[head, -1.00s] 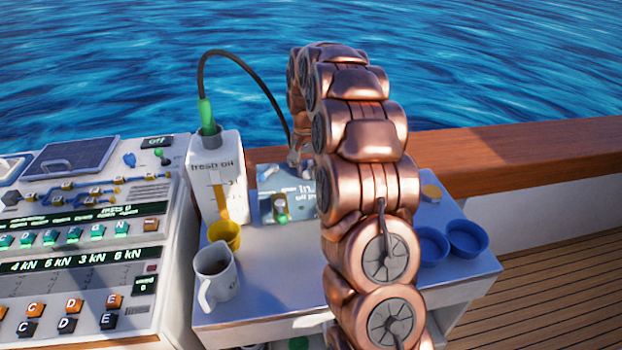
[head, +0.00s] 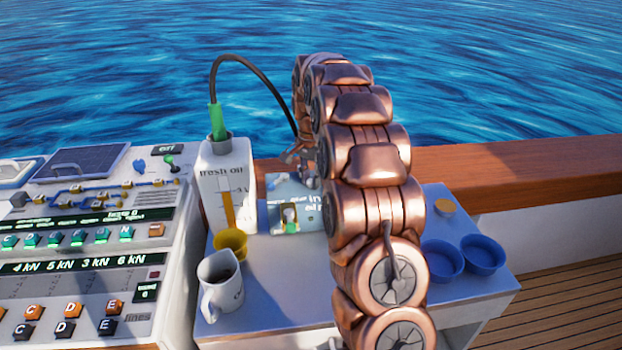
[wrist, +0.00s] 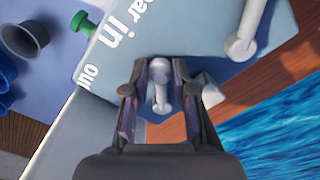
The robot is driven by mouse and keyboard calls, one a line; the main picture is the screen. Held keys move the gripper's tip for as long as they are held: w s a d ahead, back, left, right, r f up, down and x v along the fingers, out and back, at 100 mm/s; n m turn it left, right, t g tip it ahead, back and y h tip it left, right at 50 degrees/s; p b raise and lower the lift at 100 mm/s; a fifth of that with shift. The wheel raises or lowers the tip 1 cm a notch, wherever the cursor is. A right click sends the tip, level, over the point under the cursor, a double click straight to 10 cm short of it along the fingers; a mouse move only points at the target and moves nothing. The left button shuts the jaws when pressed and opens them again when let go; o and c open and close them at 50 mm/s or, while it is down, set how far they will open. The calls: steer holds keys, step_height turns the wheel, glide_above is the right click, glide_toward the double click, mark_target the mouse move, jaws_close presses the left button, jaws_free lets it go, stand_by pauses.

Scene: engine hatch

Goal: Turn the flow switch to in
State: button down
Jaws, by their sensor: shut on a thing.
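The blue-grey box (head: 283,188) stands on the white table beside the fresh oil bottle. In the wrist view the box (wrist: 195,22) shows the words "in" and "out" near its edge. A small pale lever, which I take for the flow switch (wrist: 160,88), sits between my fingertips. My gripper (wrist: 160,98) is shut on it, with one finger on each side. In the head view my gripper (head: 300,158) is at the back of the box, partly hidden by my arm. I cannot tell which word the lever points to.
A second pale lever (wrist: 243,40) and a green knob (wrist: 82,23) are on the box. The fresh oil bottle (head: 222,175) with its black hose, a yellow cup (head: 231,243), a white mug (head: 220,284) and blue bowls (head: 441,261) stand on the table. A wooden rail (head: 500,165) runs behind.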

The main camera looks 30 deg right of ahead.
mark_target(310, 179)
steer(key=c, duration=0.9)
jaws_free()
step_height(310, 179, up, 12)
steer(key=shift+r, duration=0.1)
steer(key=shift+a, duration=0.1)
stand_by(0.4)
